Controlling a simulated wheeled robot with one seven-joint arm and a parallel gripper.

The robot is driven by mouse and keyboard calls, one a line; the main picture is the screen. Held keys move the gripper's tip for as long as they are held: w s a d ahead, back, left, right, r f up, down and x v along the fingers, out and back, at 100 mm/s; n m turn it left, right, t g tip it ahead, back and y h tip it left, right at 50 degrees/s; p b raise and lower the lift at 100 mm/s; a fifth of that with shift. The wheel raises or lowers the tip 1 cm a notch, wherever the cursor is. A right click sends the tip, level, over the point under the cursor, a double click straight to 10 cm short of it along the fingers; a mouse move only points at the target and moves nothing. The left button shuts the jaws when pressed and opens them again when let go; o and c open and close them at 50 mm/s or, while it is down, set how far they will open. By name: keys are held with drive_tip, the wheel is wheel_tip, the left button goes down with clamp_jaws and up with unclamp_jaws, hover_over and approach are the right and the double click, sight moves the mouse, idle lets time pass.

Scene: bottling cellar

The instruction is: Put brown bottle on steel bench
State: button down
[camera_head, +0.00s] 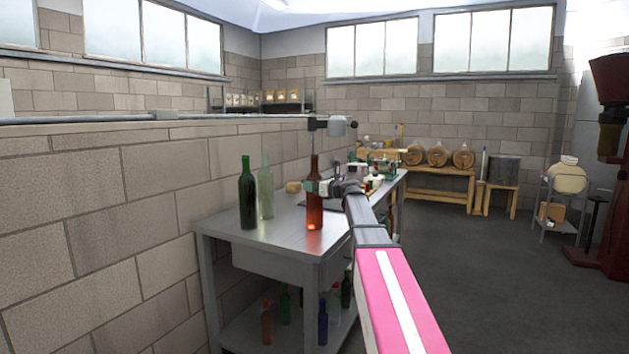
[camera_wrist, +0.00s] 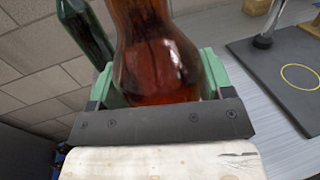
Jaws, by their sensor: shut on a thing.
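The brown bottle (camera_head: 315,207) is upright at the near end of the steel bench (camera_head: 270,245). My gripper (camera_head: 318,188) is shut on it around its body. In the wrist view the brown bottle (camera_wrist: 155,60) fills the space between the green fingers of my gripper (camera_wrist: 158,85). The bottle's base appears at the level of the bench top in the head view; I cannot tell whether it touches. The steel bench (camera_wrist: 285,140) shows at the right in the wrist view.
A dark green bottle (camera_head: 247,200) and a clear pale bottle (camera_head: 266,190) stand left of the brown one. A black board (camera_wrist: 285,75) with a yellow ring lies on the bench. Several bottles stand on the lower shelf (camera_head: 262,330). A block wall (camera_head: 100,220) borders the left.

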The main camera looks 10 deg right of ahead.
idle(0.3)
unclamp_jaws()
drive_tip(key=shift+f, duration=0.1)
drive_tip(key=v, duration=1.2)
